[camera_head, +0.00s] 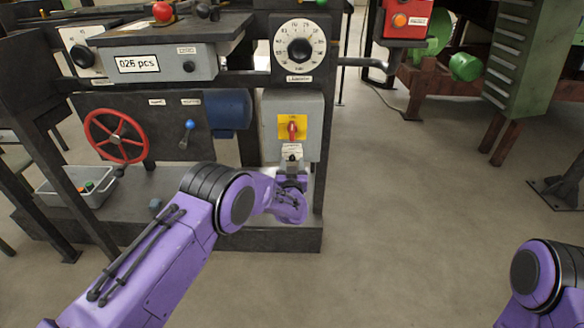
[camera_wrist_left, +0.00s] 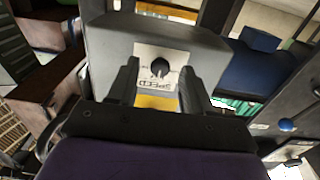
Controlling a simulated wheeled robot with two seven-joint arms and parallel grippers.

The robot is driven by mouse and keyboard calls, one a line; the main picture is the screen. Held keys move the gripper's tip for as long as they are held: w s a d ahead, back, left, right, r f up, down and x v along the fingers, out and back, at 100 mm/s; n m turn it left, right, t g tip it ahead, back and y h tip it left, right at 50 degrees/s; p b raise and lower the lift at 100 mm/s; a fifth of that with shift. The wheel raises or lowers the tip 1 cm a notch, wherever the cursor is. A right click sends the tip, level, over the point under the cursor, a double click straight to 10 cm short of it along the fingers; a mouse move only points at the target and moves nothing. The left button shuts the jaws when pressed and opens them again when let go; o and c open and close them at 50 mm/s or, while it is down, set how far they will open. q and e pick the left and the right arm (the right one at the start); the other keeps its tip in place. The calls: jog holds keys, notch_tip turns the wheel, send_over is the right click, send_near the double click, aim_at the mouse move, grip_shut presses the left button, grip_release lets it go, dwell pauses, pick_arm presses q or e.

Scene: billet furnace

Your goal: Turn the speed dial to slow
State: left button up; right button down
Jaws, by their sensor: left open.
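The speed dial (camera_wrist_left: 158,68) is a small black knob on a white plate marked SPEED, on a grey box. In the head view the dial (camera_head: 291,153) sits below a yellow plate with a red switch. My left gripper (camera_wrist_left: 158,74) is open, with one dark finger on each side of the dial in the wrist view. I cannot tell whether either finger touches the knob. In the head view the left gripper (camera_head: 291,172) is just below the dial and partly hidden by its own wrist. My right gripper is out of view.
The red switch on yellow (camera_head: 292,128) is close above. A large white-faced dial (camera_head: 299,50) sits higher on the post. A red handwheel (camera_head: 116,135), a blue-knobbed lever (camera_head: 189,126) and a grey tray (camera_head: 76,187) are to the left. Open floor (camera_head: 400,200) lies right.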

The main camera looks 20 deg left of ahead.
pick_arm(q)
jog(key=shift+w+a, duration=0.2)
jog(key=shift+w, duration=0.25)
grip_shut()
jog(key=shift+n, duration=0.3)
jog(key=n+b, duration=0.3)
jog(key=n, duration=0.8)
jog(key=shift+d+f, duration=0.1)
jog(key=shift+n, duration=0.3)
